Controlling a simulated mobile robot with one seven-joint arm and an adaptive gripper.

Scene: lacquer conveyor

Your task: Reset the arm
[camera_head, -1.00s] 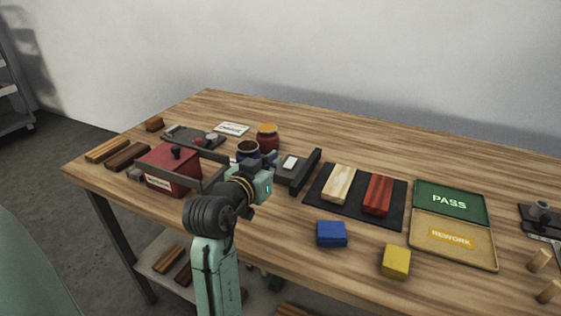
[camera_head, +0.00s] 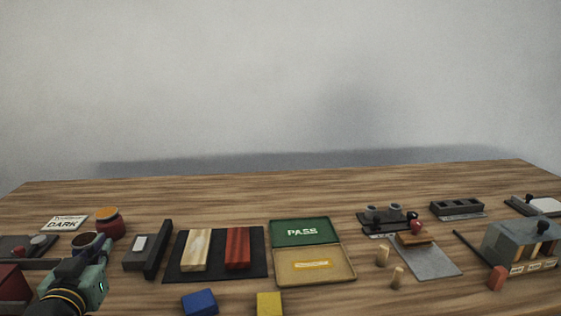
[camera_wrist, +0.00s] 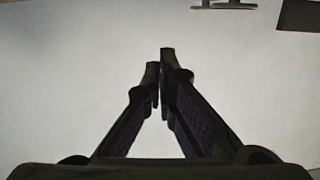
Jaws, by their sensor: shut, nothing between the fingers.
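My gripper (camera_wrist: 159,78) shows in the wrist view with its two dark fingers drawn together at the tips, empty. In the head view my green and black wrist (camera_head: 88,285) is at the lower left, over the near left part of the wooden table (camera_head: 350,195). The fingertips cannot be made out clearly there.
Near my wrist stand a blue-rimmed jar (camera_head: 92,244), a red jar (camera_head: 109,222) and a dark grey device (camera_head: 150,250). A black mat (camera_head: 216,264) holds a pale and a red block. Blue (camera_head: 199,302) and yellow (camera_head: 269,304) blocks lie in front. Green PASS tray (camera_head: 306,222) is right of the mat.

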